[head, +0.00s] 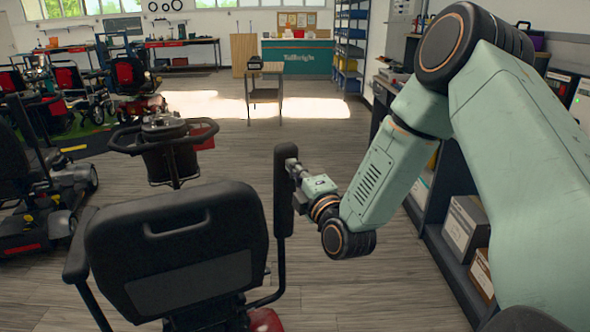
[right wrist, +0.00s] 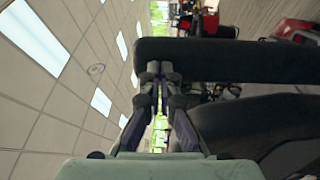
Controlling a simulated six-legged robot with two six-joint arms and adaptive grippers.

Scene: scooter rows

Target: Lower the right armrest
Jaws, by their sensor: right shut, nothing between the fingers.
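The scooter's seat has a black backrest (head: 180,255) turned toward me in the head view. Its right armrest (head: 283,195) stands upright beside the backrest, a long dark padded bar. In the right wrist view the same armrest (right wrist: 240,60) crosses the picture as a dark bar. My right gripper (head: 292,168) is at the armrest's right side, near its upper end. In the right wrist view its fingertips (right wrist: 160,68) are together and empty, at the bar's edge; I cannot tell whether they touch. The left armrest (head: 78,258) lies lowered. My left gripper is not in view.
The scooter's tiller (head: 165,140) stands ahead of the seat. Other scooters (head: 40,190) are parked at the left. A shelf with boxes (head: 465,225) runs along the right, near my right arm. A small table (head: 265,90) stands farther back, with open floor before it.

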